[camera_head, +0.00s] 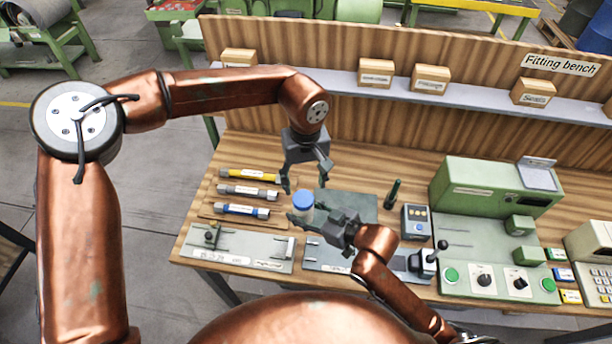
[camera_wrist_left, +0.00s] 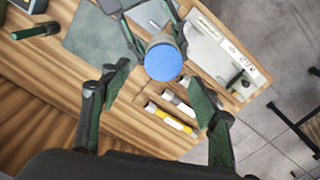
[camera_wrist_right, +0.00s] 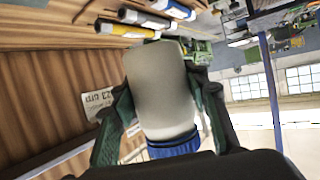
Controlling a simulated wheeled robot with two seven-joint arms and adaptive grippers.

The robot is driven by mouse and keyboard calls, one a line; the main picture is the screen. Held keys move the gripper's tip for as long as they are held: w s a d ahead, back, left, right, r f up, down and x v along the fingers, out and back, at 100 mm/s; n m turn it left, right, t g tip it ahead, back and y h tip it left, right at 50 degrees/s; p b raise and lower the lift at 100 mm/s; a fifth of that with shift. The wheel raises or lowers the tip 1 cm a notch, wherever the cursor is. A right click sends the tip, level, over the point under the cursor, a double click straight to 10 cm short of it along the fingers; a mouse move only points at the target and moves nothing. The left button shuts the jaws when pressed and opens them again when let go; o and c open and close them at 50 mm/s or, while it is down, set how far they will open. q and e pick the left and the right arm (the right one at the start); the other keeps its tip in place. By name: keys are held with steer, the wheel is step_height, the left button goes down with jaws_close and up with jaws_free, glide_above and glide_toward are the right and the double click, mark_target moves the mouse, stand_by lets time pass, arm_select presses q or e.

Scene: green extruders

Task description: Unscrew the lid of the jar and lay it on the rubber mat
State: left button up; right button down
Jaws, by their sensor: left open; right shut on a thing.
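The jar (camera_wrist_right: 158,82) is pale, with a blue lid (camera_head: 303,199) on its top. My right gripper (camera_head: 304,215) is shut around the jar's body from the right; the right wrist view shows a finger on each side of it. My left gripper (camera_head: 306,183) is open and empty above the lid, pointing down. In the left wrist view the lid (camera_wrist_left: 163,62) lies beyond the open fingertips, apart from them. The dark grey-green rubber mat (camera_head: 358,204) lies flat on the bench, behind and right of the jar. I cannot tell whether the jar touches the bench.
Yellow, white and blue labelled tubes (camera_head: 245,192) lie left of the jar. Metal fixture plates (camera_head: 232,252) lie along the front edge. The mat's visible surface is bare.

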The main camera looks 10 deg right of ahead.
mark_target(305, 198)
arm_select(q)
steer(key=shift+f, duration=2.8)
